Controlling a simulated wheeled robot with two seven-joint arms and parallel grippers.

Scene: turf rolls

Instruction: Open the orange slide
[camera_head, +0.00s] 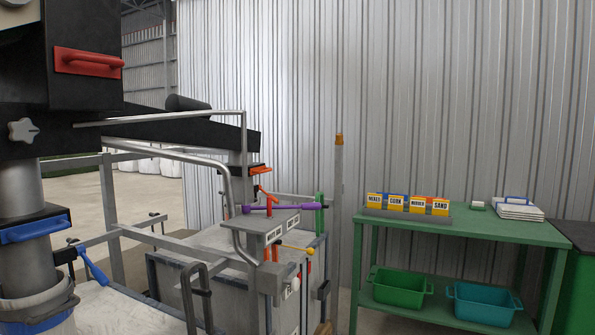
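A small orange slide handle (260,169) sits near the top of the grey upright column, just under the end of the black sloping conveyor, in the middle of the view. It is small, and I cannot tell from here how far it is pushed in. Below it is an orange-red lever (265,191), beside a purple bar (272,209) that lies nearly level. Neither of my grippers shows in this view.
A black machine with a red handle (88,64) and a blue handle (36,229) stands close at left. Grey railings and a bent pipe (226,190) stand before the column. A green table (460,227) with labelled boxes (408,204) is at right.

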